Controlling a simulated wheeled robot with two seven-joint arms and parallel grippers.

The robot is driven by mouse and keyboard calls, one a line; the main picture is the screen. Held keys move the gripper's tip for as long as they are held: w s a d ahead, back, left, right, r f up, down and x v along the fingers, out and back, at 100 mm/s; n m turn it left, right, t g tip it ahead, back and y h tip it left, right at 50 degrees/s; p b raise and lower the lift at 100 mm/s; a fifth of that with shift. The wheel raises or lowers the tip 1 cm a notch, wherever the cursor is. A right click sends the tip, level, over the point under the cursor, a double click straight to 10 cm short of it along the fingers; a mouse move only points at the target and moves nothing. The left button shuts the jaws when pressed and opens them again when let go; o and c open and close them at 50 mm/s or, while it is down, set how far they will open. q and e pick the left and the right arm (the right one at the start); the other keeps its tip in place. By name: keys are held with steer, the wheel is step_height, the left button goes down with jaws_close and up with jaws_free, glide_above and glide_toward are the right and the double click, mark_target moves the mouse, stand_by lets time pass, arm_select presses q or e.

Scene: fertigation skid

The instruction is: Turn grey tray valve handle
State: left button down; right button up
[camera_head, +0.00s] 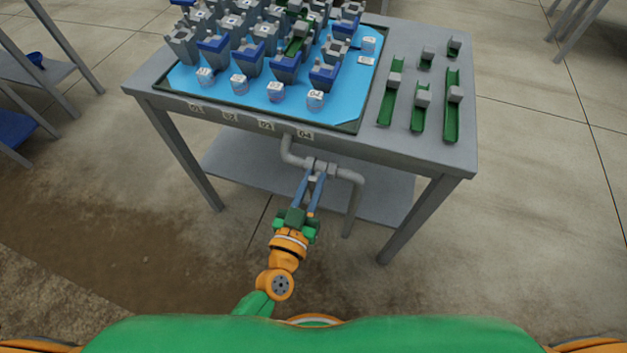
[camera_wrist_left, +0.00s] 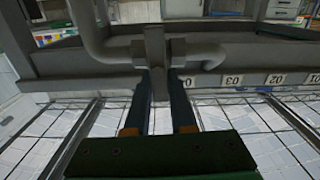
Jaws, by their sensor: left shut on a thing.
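The grey valve (camera_head: 321,166) sits in the grey drain pipe below the front edge of the tray table, near the 04 label. My left gripper (camera_head: 313,178) reaches up to it from below, with its two blue-grey fingers at the valve. In the left wrist view the grey valve handle (camera_wrist_left: 157,84) lies between the fingertips of the left gripper (camera_wrist_left: 160,80). The fingers are shut on the handle. The handle's exact angle is hard to make out in the head view. My right gripper does not show.
The grey table (camera_head: 400,150) carries a blue tray (camera_head: 190,82) with several pots and cups. Green channels with grey blocks stand at its right. A lower shelf (camera_head: 250,165) lies behind the pipe (camera_head: 352,200). Open floor lies in front of the table.

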arm_select(q)
steer(key=n, duration=0.3)
steer(key=shift+w+a+f+n, duration=0.1)
steer(key=shift+a+f+n, duration=0.05)
steer(key=shift+a+n, duration=0.25)
steer(key=shift+w+a+f+n+b, duration=0.15)
steer(key=shift+f+n+b, duration=0.25)
steer(key=shift+n, duration=1.75)
steer(key=shift+s+a+f+n+b, duration=0.15)
steer(key=shift+n+b, duration=0.3)
steer(key=shift+n, duration=1.65)
steer(key=shift+w+a+f+n+b, duration=0.2)
steer(key=shift+f+n+b, duration=0.2)
steer(key=shift+n, duration=1.75)
steer(key=c, duration=0.8)
jaws_free()
steer(key=shift+r, duration=0.1)
steer(key=shift+o, duration=0.2)
